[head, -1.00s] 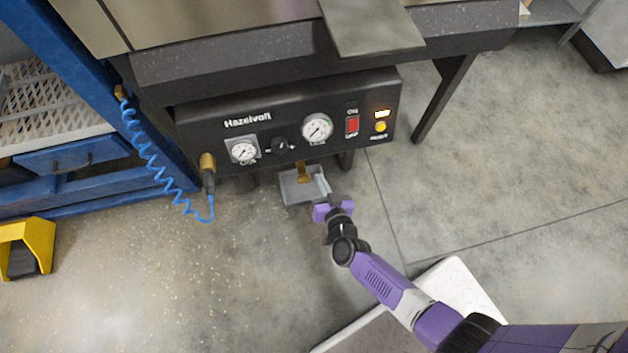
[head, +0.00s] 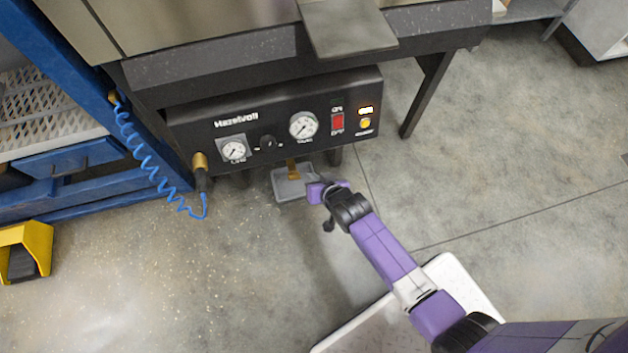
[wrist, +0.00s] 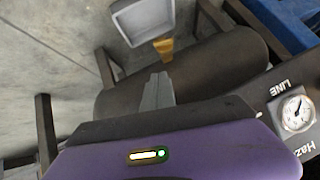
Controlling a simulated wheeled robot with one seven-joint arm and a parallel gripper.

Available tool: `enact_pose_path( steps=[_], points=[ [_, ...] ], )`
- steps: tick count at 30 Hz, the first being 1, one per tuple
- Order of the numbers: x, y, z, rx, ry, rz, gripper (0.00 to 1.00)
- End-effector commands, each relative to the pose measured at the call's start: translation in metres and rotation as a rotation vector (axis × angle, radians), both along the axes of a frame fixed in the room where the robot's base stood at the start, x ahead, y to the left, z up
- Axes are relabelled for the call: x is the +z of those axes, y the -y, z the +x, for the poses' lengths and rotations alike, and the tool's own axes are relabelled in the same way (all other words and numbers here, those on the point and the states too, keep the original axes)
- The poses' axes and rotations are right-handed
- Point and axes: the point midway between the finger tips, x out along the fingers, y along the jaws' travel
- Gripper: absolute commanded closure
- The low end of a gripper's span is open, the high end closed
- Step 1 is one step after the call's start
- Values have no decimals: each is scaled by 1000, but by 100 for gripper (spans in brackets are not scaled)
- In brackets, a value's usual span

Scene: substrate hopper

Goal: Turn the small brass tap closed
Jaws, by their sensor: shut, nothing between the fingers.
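The small brass tap (head: 292,168) hangs under the black control panel, above a small grey tray. In the wrist view its brass end (wrist: 163,47) shows just beyond my fingertips, and I cannot make out its handle's angle. My gripper (wrist: 158,82) is shut and empty, its fingers together and pointing at the tap. A thin gap seems to lie between fingertips and brass, though contact is hard to judge. In the head view my gripper (head: 317,181) is low and right of the tap, its fingers barely visible.
The grey tray (head: 281,194) sits below the tap; its rim also shows in the wrist view (wrist: 120,20). The panel (head: 352,87) carries gauges, a knob and a red switch. A brass hose fitting (head: 200,161) with a coiled blue hose (head: 150,165) is left. Floor on the right is open.

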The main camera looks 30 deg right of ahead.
Motion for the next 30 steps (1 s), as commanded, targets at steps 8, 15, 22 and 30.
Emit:
enact_pose_path(
  steps=[8,15,22,30],
  points=[
    [-44,3,42,0,2,0,100],
    [-75,-3,52,2,-1,-1,100],
    [-85,-7,54,0,2,0,100],
    [-85,-7,53,0,1,0,100]
  ],
)
